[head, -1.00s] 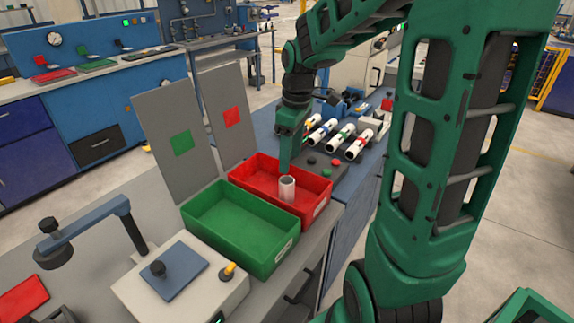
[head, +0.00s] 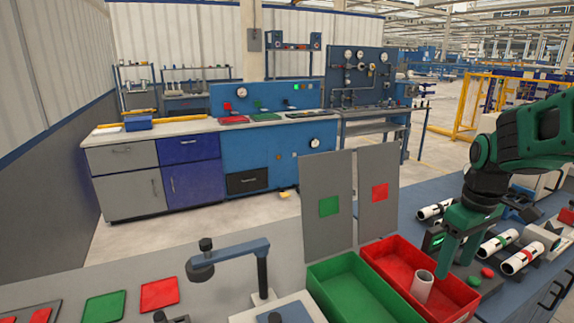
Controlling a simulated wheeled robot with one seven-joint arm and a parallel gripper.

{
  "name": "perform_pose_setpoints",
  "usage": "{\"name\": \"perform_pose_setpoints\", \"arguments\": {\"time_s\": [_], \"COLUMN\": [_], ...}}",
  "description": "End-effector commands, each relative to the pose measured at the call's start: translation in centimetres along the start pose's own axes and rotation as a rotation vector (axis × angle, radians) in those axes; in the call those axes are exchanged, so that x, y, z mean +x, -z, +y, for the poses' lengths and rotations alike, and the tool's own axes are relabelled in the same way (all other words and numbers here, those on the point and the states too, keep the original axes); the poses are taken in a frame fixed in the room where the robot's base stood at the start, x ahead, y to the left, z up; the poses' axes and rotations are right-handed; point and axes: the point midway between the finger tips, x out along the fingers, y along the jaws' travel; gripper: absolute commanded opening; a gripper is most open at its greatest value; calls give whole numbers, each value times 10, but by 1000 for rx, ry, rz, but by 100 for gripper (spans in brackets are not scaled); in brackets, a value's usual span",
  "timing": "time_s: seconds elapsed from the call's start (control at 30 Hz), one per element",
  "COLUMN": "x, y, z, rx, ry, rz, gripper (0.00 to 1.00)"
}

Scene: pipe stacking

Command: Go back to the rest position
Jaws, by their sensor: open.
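My gripper (head: 447,262) points down over the red bin (head: 470,298), at the right of the head view. Its jaws are open and nothing shows between them. A short white pipe (head: 422,286) stands roughly upright in the red bin, just left of the gripper's lower end. I cannot tell whether the gripper touches the pipe. The rest of my green arm comes in from the right edge.
A green bin (head: 350,290) looks empty left of the red bin. Grey panels with green (head: 329,206) and red squares stand behind. Several banded white pipes (head: 497,243) lie at right. A lamp-like stand (head: 235,262) rises left of the bins.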

Motion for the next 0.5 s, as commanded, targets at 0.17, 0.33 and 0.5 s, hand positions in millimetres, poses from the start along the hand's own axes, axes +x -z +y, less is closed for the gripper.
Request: {"name": "perform_pose_setpoints", "arguments": {"time_s": [0.17,0.33,0.5], "x": [-8,-6,1], "y": [-72,-132,-171], "z": [-13,-30,-45], "rx": [324,620,822], "ry": [-23,-21,-6], "rz": [-24,-38,-49], "gripper": [56,56,56]}}
